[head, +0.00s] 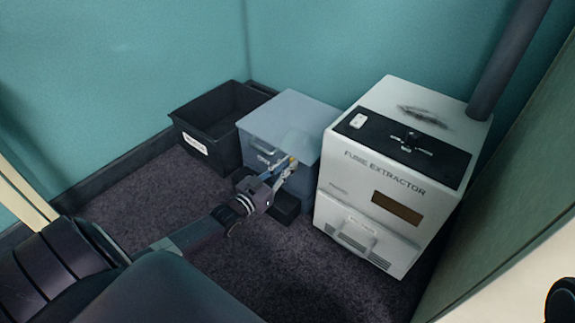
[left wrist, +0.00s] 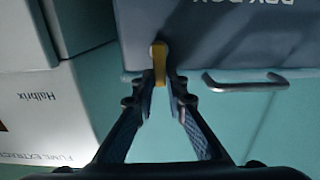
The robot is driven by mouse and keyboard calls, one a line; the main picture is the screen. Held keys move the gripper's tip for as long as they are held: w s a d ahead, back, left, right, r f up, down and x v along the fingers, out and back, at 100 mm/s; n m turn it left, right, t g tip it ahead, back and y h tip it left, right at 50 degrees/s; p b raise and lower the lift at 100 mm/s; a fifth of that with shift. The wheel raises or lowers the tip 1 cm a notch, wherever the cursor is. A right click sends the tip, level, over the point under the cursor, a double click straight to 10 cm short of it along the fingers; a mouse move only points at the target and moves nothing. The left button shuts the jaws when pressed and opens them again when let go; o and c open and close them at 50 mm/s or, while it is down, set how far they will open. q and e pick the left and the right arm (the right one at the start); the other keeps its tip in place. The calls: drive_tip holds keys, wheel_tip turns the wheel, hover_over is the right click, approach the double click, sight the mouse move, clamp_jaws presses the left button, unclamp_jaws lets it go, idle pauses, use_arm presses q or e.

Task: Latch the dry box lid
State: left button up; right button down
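The dry box (head: 290,112) is a blue-grey lidded box standing on the floor between a black bin and a white machine. Its lid looks down on the body. My left gripper (head: 287,166) is at the front of the box, near the lid's front edge. In the left wrist view, a yellow latch (left wrist: 159,61) sits at the box edge, and my left gripper (left wrist: 161,82) has its fingertips close on both sides of it. A metal handle (left wrist: 245,83) is beside the latch. The fingers partly hide the latch. My right gripper is not seen.
The white fume extractor (head: 385,180) stands close on the right of the box, with a dark pipe (head: 510,55) behind. An open black bin (head: 215,125) stands on the left. Walls are close behind. Carpet (head: 150,205) in front is free.

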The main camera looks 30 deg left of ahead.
use_arm(q)
drive_tip(key=o, duration=0.4)
drive_tip(key=shift+c, duration=0.2)
drive_tip(key=s+a, duration=0.1)
drive_tip(key=s, duration=1.1)
drive_tip(key=shift+s, duration=0.1)
